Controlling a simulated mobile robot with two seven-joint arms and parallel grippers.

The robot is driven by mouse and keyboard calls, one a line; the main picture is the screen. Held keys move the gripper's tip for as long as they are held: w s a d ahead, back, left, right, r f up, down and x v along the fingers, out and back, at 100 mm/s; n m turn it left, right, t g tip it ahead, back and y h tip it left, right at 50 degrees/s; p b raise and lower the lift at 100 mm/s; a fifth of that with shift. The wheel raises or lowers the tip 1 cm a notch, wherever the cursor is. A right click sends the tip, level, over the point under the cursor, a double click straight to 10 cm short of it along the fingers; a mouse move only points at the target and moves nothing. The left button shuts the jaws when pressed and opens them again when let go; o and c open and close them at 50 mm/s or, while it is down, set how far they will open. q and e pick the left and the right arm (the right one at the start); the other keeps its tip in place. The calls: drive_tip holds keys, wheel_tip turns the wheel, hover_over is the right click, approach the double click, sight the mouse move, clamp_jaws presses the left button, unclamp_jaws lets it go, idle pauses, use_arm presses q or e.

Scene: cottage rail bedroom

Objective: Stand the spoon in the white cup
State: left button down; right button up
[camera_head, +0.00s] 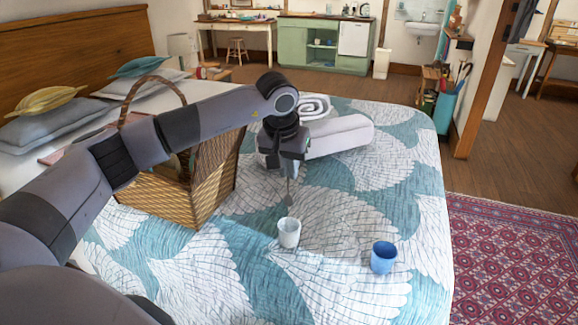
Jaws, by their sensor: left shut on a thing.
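The white cup (289,234) stands upright on the bed's patterned quilt, near the middle of the view. My left gripper (289,171) is above the cup, pointing down, and is shut on the spoon (289,196). The spoon is thin and grey and hangs roughly upright. Its lower end shows just above the cup's far rim in the picture; I cannot tell whether it is directly over the opening. The spoon's upper part is hidden by the gripper. My right gripper is not in view.
A blue cup (384,257) stands to the right of the white cup. A wicker basket (209,187) with a tall handle stands at left, behind my left arm. Folded white towels (340,136) lie behind the gripper. The quilt between the cups is clear.

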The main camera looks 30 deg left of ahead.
sight(289, 203)
use_arm(q)
wheel_tip(289, 203, down, 2)
drive_tip(key=shift+f+b, duration=0.25)
drive_tip(key=shift+b, duration=0.6)
wheel_tip(289, 203, down, 2)
drive_tip(key=shift+f+b, duration=0.1)
drive_tip(key=shift+b, duration=0.75)
drive_tip(key=shift+f, duration=0.2)
drive_tip(key=shift+f+b, duration=1.4)
drive_tip(key=shift+f, duration=0.8)
